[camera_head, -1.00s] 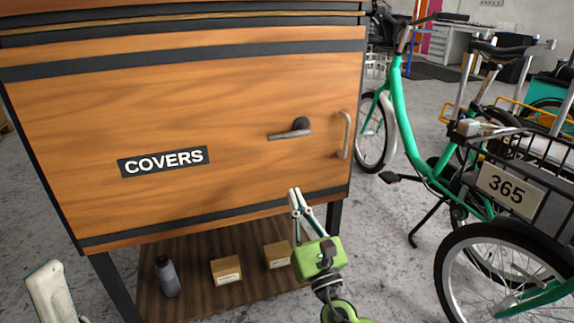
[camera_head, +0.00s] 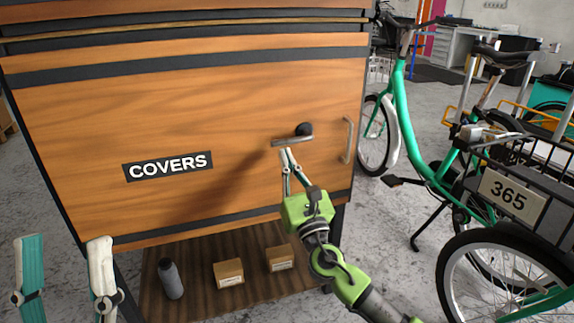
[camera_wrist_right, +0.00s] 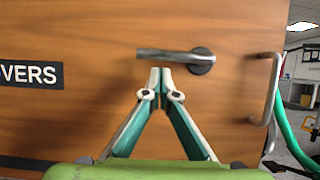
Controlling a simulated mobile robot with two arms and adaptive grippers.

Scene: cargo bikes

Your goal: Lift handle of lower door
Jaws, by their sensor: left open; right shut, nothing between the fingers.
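The lower door (camera_head: 100,110) is a wide wooden panel with a "COVERS" label, and it looks closed. Its lever handle (camera_head: 295,140) is grey metal, roughly level, pointing left from a dark round pivot. It also shows in the right wrist view (camera_wrist_right: 170,54). My right gripper (camera_head: 287,152) is shut and empty, its tips just below the free part of the lever. In the right wrist view the tips (camera_wrist_right: 160,70) sit under the lever; I cannot tell whether they touch it. My left gripper (camera_head: 62,245) is open and empty at the lower left, away from the handle.
A vertical pull bar (camera_head: 347,140) stands right of the lever. Below the door, a shelf (camera_head: 200,298) holds a grey bottle (camera_head: 170,278) and two small boxes (camera_head: 229,272), (camera_head: 280,258). A green cargo bike (camera_head: 420,150) stands close on the right.

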